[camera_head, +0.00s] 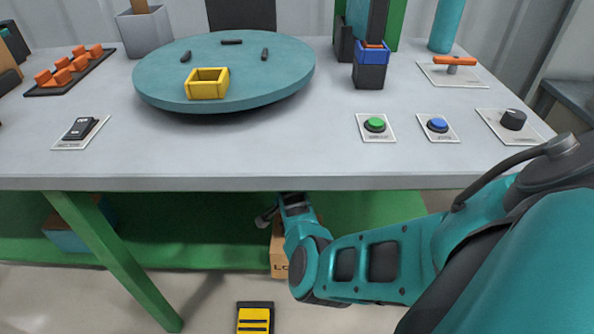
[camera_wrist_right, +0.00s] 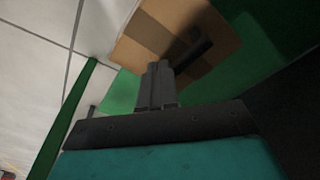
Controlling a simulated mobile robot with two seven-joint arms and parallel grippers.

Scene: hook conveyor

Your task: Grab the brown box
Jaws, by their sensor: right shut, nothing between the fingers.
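The brown box (camera_head: 280,252) is under the table, partly hidden behind my right forearm in the head view. In the right wrist view the box (camera_wrist_right: 145,42) fills the upper middle, with a darker brown band across it and a dark bar-like shape over its right part. My right gripper (camera_wrist_right: 158,68) is shut and empty, its fingertips overlapping the near edge of the box in the picture. I cannot tell whether they touch it. My right gripper is mostly hidden under the table edge in the head view. My left gripper is not in view.
The grey tabletop (camera_head: 250,150) overhangs the box, with a green shelf (camera_head: 170,240) below. A green table leg (camera_head: 120,265) stands to the left. A teal-sided box (camera_head: 66,240) sits at the far left, and a yellow-and-black item (camera_head: 255,318) lies on the floor in front.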

